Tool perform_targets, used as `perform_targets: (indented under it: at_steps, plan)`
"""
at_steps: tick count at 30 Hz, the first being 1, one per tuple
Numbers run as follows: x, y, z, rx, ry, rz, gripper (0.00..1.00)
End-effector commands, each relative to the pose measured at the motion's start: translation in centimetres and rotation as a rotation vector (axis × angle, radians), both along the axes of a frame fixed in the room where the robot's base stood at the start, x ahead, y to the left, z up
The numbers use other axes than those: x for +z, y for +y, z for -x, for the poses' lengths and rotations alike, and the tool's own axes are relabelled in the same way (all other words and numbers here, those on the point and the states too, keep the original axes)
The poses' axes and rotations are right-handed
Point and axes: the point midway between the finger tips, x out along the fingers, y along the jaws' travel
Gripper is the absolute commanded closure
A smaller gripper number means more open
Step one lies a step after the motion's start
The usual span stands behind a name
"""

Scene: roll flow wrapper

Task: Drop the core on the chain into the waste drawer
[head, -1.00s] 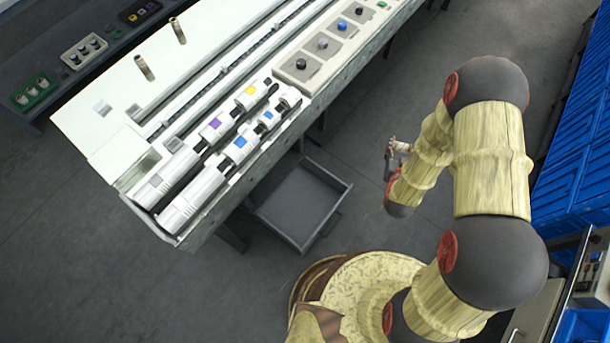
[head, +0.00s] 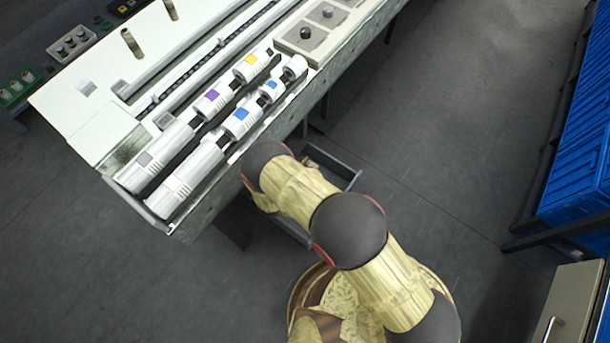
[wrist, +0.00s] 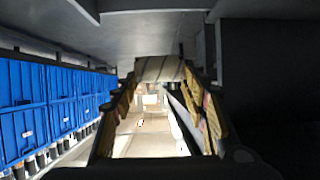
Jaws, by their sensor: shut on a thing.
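In the wrist view my gripper (wrist: 158,80) is shut on the core (wrist: 158,69), a short pale, striped cylinder lying across between the fingertips. In the head view the grey waste drawer (head: 352,180) is pulled out under the machine's front side, and my arm covers most of it. The gripper and core are largely hidden there behind my arm, near the drawer. I cannot tell whether the core is inside the drawer's rim. The chain (head: 190,78) is a dark line along a slot in the white machine bed.
Several white rolls with coloured labels (head: 240,120) lie along the machine's near side. Blue crates (head: 580,150) stand at the right, with a pale cabinet (head: 565,305) below. The floor between is clear.

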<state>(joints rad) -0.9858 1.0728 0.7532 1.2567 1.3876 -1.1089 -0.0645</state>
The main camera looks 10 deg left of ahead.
Motion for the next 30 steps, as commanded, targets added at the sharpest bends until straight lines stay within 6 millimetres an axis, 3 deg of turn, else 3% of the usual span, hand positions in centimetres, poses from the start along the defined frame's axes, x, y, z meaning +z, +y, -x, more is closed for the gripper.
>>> perform_targets:
  at_steps: [1, 6, 14, 24, 30]
  plan:
    - [-1.1, 0.7, 0.7, -0.003, 0.0, 0.0, 0.68]
    - [-2.2, 1.5, 1.8, -0.019, 0.0, 0.0, 0.68]
    - [-3.9, 1.5, 1.9, -0.02, 0.0, 0.001, 0.68]
    - [-7.6, 1.5, 1.8, -0.02, -0.001, 0.001, 0.68]
    - [-8.2, 1.5, 1.8, -0.02, -0.001, 0.0, 0.68]
